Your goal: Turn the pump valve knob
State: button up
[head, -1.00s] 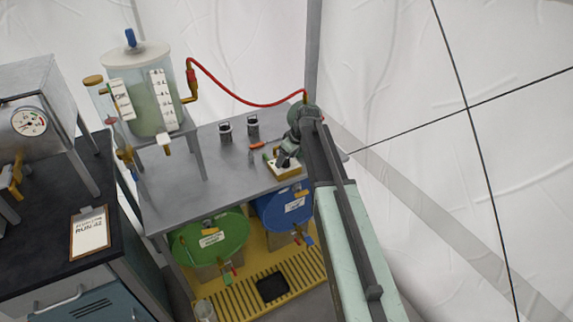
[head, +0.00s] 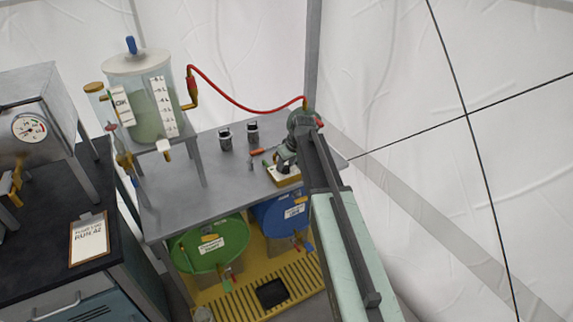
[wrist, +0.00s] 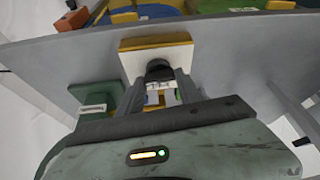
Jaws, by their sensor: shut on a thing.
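The pump valve knob (wrist: 160,70) is a dark, round-topped piece on a cream plate with a yellow edge (wrist: 138,60), seen in the wrist view. My gripper (wrist: 162,88) is shut on the knob, with its fingers on either side of it. In the head view, my gripper (head: 284,160) is at the cream and yellow block (head: 287,178) on the right part of the grey table. My gripper and arm hide the knob there. A green labelled box (wrist: 97,98) sits beside the plate in the wrist view.
The grey table (head: 225,183) also bears two small dark canisters (head: 252,132) and an orange-ended tool. A red hose (head: 235,98) runs from the clear tank (head: 140,105) toward the arm. White tent wall is at right.

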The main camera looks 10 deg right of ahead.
jog(key=m+h, duration=0.1)
jog(key=m, duration=0.3)
jog(key=shift+a+m+t+h, duration=0.15)
jog(key=shift+m+t+h, duration=0.15)
jog(key=shift+h, duration=0.1)
jog(key=m+h, duration=0.1)
jog(key=m, duration=0.3)
jog(key=shift+a+m+h, duration=0.1)
jog(key=shift+m+h, duration=0.2)
jog(key=shift+h, duration=0.1)
jog(key=o, duration=1.4)
jog(key=p+v, duration=0.7)
jog(key=shift+a+r, duration=0.1)
jog(key=shift+r, duration=0.3)
